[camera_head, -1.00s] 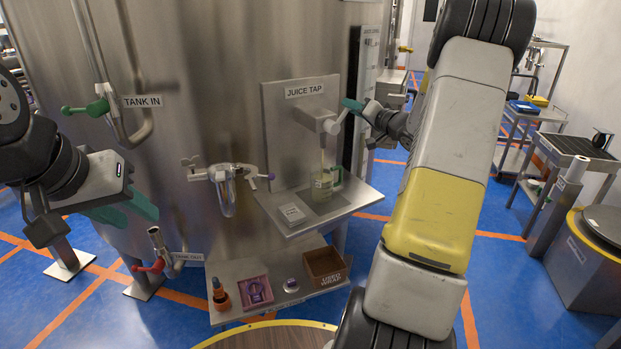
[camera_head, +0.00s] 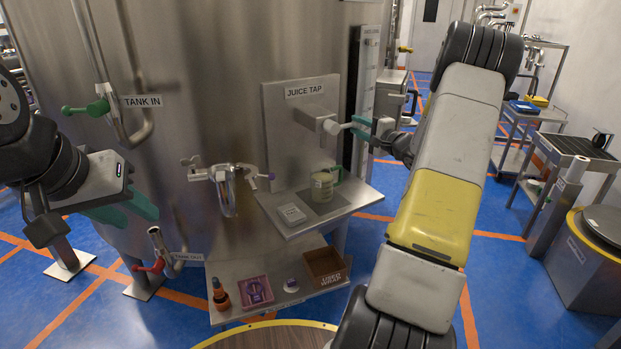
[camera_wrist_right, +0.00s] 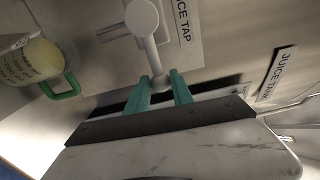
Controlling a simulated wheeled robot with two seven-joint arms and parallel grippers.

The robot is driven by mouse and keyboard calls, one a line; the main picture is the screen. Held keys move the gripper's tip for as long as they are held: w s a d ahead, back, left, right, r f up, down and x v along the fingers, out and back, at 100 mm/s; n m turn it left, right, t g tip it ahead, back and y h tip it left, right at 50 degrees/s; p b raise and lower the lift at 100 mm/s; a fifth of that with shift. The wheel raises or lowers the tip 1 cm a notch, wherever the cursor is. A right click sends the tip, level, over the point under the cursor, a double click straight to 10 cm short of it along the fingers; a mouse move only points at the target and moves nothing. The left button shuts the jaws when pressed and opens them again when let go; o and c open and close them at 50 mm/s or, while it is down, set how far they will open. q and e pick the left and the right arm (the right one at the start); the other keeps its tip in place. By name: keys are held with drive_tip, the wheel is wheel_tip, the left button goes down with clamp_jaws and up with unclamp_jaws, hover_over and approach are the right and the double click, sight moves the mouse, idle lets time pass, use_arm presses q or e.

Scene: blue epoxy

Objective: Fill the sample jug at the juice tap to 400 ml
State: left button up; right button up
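The sample jug (camera_head: 322,187), clear with a green handle and pale yellow liquid in it, stands upright on the steel shelf under the juice tap (camera_head: 318,118). It also shows at the left of the right wrist view (camera_wrist_right: 32,62); I cannot read its level. The tap's white lever (camera_head: 345,127) points right, and no stream shows below the spout. My right gripper (camera_head: 358,127) is open, its green fingers on either side of the lever's end; in the right wrist view (camera_wrist_right: 159,77) gaps show beside the lever. My left gripper (camera_head: 130,210) is at the left, away from the jug, seemingly empty.
A small white-topped device (camera_head: 291,214) sits left of the jug on the shelf (camera_head: 345,206). A lower shelf (camera_head: 235,277) holds a bottle, a pink tray and a brown bin (camera_head: 325,265). The tank wall stands close behind.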

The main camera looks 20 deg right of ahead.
drive_tip(key=o, duration=1.1)
drive_tip(key=shift+f, duration=0.15)
drive_tip(key=shift+d, duration=0.1)
drive_tip(key=shift+v, duration=3.5)
drive_tip(key=v, duration=0.7)
drive_tip(key=shift+s, duration=0.4)
